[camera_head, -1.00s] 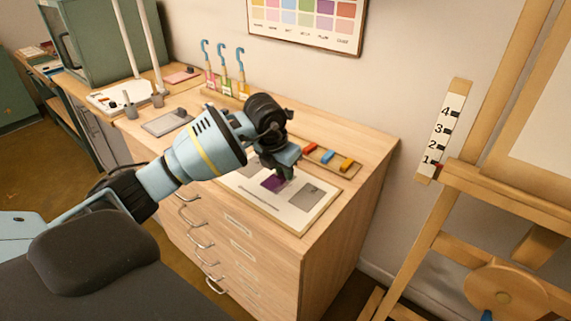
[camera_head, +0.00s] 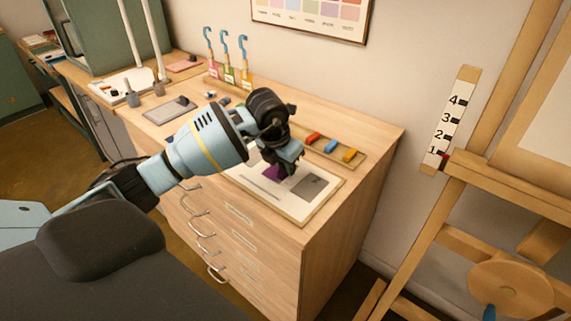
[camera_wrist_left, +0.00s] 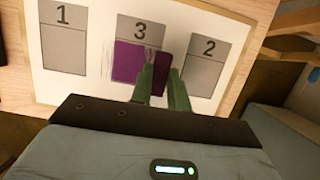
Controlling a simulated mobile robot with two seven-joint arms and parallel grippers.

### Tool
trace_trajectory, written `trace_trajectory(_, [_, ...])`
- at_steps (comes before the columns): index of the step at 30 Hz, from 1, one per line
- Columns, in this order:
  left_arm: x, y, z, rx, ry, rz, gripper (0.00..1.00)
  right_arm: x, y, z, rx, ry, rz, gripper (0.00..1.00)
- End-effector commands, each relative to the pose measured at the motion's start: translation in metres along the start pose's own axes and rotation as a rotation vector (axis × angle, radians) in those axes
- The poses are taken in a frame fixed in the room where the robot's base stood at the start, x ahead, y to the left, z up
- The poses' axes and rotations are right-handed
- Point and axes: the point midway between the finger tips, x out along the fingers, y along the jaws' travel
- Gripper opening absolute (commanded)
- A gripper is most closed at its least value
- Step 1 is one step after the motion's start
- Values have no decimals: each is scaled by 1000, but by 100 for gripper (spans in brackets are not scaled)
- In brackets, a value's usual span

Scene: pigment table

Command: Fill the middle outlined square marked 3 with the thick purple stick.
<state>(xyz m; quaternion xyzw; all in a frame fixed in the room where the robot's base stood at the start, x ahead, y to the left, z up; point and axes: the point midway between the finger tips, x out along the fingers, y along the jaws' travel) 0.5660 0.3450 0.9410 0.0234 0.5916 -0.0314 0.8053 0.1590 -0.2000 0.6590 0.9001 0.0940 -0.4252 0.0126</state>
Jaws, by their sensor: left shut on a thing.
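The middle outlined square marked 3 (camera_wrist_left: 141,31) lies on the white sheet between the squares marked 1 (camera_wrist_left: 64,40) and 2 (camera_wrist_left: 207,62). Its upper part around the number is grey. A purple patch (camera_wrist_left: 127,62) covers much of the area below, and it also shows in the head view (camera_head: 271,172). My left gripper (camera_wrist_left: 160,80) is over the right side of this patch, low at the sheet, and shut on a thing. My right gripper is not in view.
The white sheet's board (camera_head: 300,211) lies near the cabinet's front edge. Behind it a tray (camera_head: 332,154) holds red, blue and yellow sticks. Blue-handled hooks (camera_head: 226,45) stand farther left. A wooden easel (camera_head: 440,215) stands right of the cabinet.

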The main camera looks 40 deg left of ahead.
Motion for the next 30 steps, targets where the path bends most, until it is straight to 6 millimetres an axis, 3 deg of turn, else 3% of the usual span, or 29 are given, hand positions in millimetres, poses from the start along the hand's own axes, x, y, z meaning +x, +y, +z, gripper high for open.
trace_trajectory(30, [17,0,-6,0,1,0,0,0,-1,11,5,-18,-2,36])
